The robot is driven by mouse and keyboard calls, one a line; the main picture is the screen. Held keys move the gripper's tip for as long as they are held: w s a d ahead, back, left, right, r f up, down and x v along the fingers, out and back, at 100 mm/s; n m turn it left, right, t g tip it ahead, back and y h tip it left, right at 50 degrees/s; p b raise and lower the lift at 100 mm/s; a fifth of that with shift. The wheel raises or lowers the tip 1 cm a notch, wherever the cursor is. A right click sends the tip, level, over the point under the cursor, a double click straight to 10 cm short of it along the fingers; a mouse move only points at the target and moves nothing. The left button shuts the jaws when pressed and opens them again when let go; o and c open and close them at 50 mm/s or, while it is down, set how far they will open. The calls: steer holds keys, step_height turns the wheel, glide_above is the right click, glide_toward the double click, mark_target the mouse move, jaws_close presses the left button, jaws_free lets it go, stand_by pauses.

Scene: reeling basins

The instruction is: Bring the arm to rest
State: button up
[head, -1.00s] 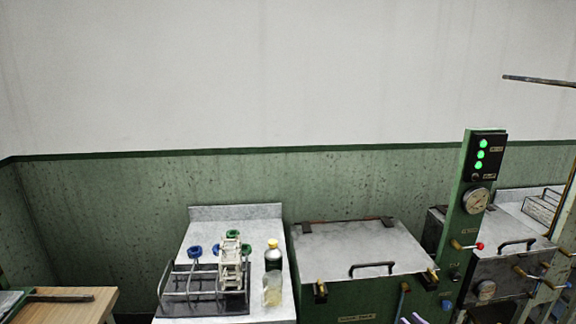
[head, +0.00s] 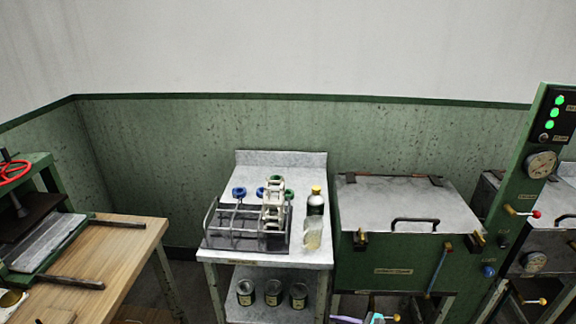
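The task names no other object.
A grey-topped bench (head: 225,257) carries a wire rack (head: 228,240) with a white reel-like piece (head: 273,208), and a bottle (head: 315,203). Several tins (head: 272,295) stand on its lower shelf. A lidded green basin (head: 400,205) is at right, a wooden table (head: 128,245) with a press at left.

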steer(key=s+a+f+n+g+h+b, duration=0.1)
steer(key=s+a+f+n+g+h, duration=0.1)
steer(key=s+a+f+n+g, duration=0.5)
steer(key=s+a+f+n+g+h+b, duration=0.1)
steer(key=s+a+f+n+g, duration=0.25)
steer(key=s+f, duration=0.65)
steer(key=s+d+f+n+g+h, duration=0.2)
steer(key=s+d+f+n+h, duration=0.2)
steer(key=s+d+n+h, duration=0.4)
steer(key=s+d+n, duration=0.1)
steer(key=d+n, duration=0.3)
steer(key=n, duration=0.2)
steer(key=shift+b, duration=0.35)
steer(key=shift+g, duration=0.25)
